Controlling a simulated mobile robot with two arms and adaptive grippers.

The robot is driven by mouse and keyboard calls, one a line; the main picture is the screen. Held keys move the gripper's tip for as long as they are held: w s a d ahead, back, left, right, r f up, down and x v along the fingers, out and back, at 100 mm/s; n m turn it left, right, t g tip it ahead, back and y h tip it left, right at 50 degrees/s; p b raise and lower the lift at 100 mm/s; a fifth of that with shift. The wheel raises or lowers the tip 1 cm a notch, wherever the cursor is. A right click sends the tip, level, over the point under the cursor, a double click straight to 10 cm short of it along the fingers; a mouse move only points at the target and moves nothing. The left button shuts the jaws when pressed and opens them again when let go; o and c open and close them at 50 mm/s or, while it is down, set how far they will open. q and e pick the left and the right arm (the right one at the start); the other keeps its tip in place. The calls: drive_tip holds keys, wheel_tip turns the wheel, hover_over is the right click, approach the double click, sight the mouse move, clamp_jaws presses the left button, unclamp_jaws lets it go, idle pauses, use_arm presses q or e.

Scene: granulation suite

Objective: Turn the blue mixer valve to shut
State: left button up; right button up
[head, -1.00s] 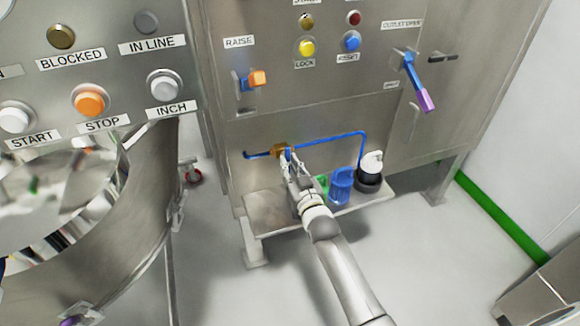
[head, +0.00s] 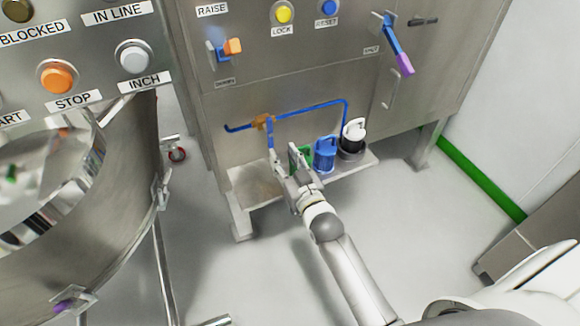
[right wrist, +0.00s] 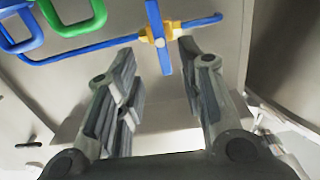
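The blue mixer valve handle (head: 270,134) sits on a brass-coloured valve body (head: 262,122) on a thin blue pipe (head: 312,108), low on the steel cabinet. The handle points down, crosswise to the pipe. The right wrist view shows the handle (right wrist: 158,38) crossing the pipe (right wrist: 90,49) at the yellow valve body (right wrist: 172,31). My right gripper (head: 286,158) is open and empty just below the handle. In the wrist view the handle's lower end appears between the spread fingers (right wrist: 164,75), with no visible contact. My left gripper is not in view.
An orange-tipped switch (head: 232,46) and purple-tipped lever (head: 398,52) are above. A large steel bowl (head: 110,190) is at left.

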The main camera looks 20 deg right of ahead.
drive_tip(key=shift+s, duration=1.85)
